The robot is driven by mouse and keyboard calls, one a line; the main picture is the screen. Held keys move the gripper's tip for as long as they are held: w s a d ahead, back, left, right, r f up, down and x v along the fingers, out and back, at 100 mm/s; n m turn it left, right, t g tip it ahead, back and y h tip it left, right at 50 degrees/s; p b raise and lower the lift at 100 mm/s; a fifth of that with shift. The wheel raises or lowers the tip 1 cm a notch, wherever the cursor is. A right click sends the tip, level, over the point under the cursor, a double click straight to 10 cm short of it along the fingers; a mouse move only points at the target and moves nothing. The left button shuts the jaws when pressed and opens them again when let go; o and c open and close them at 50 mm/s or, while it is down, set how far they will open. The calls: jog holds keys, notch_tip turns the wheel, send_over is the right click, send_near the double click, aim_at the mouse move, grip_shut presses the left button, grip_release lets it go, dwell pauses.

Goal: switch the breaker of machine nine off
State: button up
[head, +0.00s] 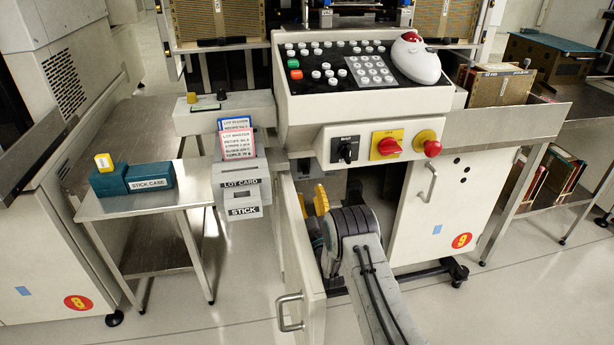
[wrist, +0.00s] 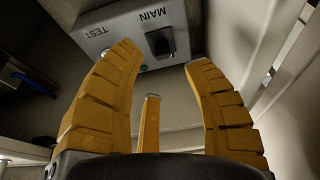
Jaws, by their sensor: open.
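Machine nine's cabinet (head: 405,220) bears a red round label "9" (head: 462,241). Its left door (head: 302,250) stands open, and my arm reaches into the opening. In the wrist view a grey breaker box (wrist: 108,35) hangs inside, with "MAIN" and "TEST" appearing upside down. A black breaker switch (wrist: 160,42) sits by "MAIN". My gripper (wrist: 165,56) is open and empty, its yellow fingers spread to either side of the switch in the picture. I cannot tell whether they touch the box. In the head view my gripper (head: 312,201) is partly hidden by my arm.
The door's edge and handle (head: 288,312) stand left of my arm. A control console (head: 365,95) with knobs overhangs the opening. A steel side table (head: 150,205) stands left, beside machine eight (head: 40,250). In the wrist view a pale panel (wrist: 250,50) lies close right.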

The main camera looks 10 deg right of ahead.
aim_at(306, 174)
jog(key=shift+w+r+g+p, duration=0.2)
jog(key=shift+w+r+g, duration=0.1)
jog(key=shift+r+g, duration=0.25)
jog(key=shift+w+r+g+p, duration=0.15)
jog(key=shift+w+r+g, duration=0.15)
jog(key=shift+r, duration=0.4)
jog(key=shift+a+r+g, duration=0.1)
jog(key=shift+r+g, duration=0.5)
jog(key=shift+g, duration=0.35)
jog(key=shift+w+f+b, duration=0.1)
jog(key=shift+w+b, duration=0.65)
jog(key=shift+w, duration=1.9)
jog(key=shift+w+b, duration=0.3)
jog(key=shift+w, duration=0.6)
jog(key=shift+o, duration=0.2)
grip_shut()
